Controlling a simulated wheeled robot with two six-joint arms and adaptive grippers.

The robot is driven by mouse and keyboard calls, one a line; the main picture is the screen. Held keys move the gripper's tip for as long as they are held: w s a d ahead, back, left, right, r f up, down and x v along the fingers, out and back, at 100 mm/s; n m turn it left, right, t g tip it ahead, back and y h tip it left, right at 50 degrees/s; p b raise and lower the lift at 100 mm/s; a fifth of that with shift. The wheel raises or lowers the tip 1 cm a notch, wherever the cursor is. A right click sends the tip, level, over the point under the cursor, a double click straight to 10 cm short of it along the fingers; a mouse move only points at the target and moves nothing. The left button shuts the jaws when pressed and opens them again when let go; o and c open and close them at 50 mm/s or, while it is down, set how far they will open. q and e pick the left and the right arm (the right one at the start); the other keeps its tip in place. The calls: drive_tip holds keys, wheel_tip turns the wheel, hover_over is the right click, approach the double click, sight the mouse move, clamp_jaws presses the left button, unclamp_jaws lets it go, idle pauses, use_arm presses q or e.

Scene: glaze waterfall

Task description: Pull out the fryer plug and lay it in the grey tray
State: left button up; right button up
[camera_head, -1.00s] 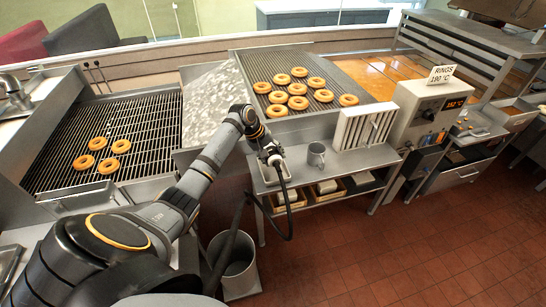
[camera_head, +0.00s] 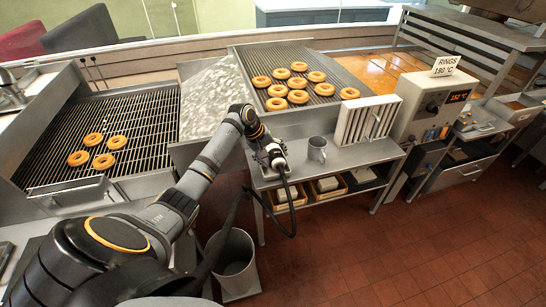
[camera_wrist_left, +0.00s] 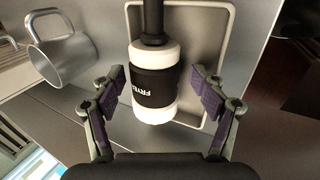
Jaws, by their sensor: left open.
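The fryer plug (camera_wrist_left: 155,95) is a white cylinder with a black labelled band, and its black cable runs up out of the left wrist view. It lies over the grey tray (camera_wrist_left: 208,40), within the rim as seen from above; whether it rests on the bottom is unclear. My left gripper (camera_wrist_left: 158,76) is open, one finger on each side of the plug, with visible gaps. In the head view my left gripper (camera_head: 276,162) is over the left end of the steel side table (camera_head: 372,152) and hides most of the tray and plug. My right gripper does not show.
A grey metal mug (camera_head: 317,149) stands just right of the gripper, and also shows in the left wrist view (camera_wrist_left: 62,58). A slatted white panel (camera_head: 362,122) and the control box (camera_head: 428,108) stand farther right. The black cable (camera_head: 294,215) loops below the table edge near a bin (camera_head: 233,265).

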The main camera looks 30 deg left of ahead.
use_arm(q)
drive_tip(key=shift+s, duration=0.1)
drive_tip(key=shift+a+r, duration=0.15)
drive_tip(key=v, duration=1.1)
drive_tip(key=shift+r, duration=0.3)
drive_tip(key=shift+s, duration=0.1)
